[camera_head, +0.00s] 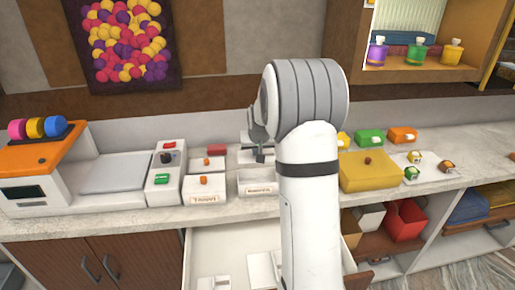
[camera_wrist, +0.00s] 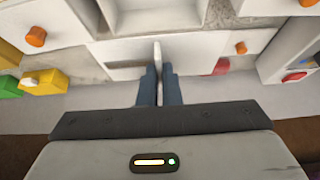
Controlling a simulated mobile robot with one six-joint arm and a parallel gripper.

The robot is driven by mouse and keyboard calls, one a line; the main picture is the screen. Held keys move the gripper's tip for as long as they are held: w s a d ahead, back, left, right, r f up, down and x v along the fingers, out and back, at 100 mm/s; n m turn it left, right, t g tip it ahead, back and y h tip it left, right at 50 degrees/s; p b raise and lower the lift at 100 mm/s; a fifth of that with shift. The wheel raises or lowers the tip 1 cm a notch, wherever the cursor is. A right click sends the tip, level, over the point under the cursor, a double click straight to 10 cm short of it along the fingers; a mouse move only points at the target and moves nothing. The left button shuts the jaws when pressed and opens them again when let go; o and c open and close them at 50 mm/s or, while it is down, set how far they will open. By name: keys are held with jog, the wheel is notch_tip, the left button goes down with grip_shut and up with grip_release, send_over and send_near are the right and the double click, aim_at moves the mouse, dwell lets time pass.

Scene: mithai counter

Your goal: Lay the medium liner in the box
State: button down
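My gripper (camera_wrist: 160,85) has its two blue-grey fingers closed around a thin white upright piece (camera_wrist: 158,55) in the wrist view. I cannot tell whether this piece is the medium liner's tab or wall, and its size is unclear. In the head view my gripper (camera_head: 261,154) is partly hidden by my arm, over the counter. An open white box with a label (camera_head: 257,189) stands just below it; an open white box interior also shows at the top of the wrist view (camera_wrist: 160,18). White pieces with raised tabs (camera_head: 214,284) lie in the open drawer below.
White boxes with orange knobs (camera_head: 203,191) stand left of the labelled box, beside a control unit (camera_head: 165,178) and scale (camera_head: 113,174). A yellow box (camera_head: 368,172) and small coloured boxes stand at right. The open drawer (camera_head: 205,240) juts out below the counter.

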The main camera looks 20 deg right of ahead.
notch_tip(320, 180, down, 8)
jog(key=b, duration=0.3)
jog(key=shift+r+b, duration=0.15)
jog(key=shift+b, duration=0.2)
jog(key=shift+s+d+f+b, duration=0.1)
jog(key=shift+s+f+b, duration=0.1)
jog(key=shift+b, duration=0.3)
dwell(0.6)
jog(key=shift+f, duration=0.15)
dwell(0.4)
jog(key=shift+b, duration=0.3)
jog(key=shift+f+b, duration=0.85)
jog(key=shift+f, duration=0.2)
jog(key=shift+f+b, duration=1)
jog(key=shift+f, duration=0.15)
jog(key=shift+f, duration=0.1)
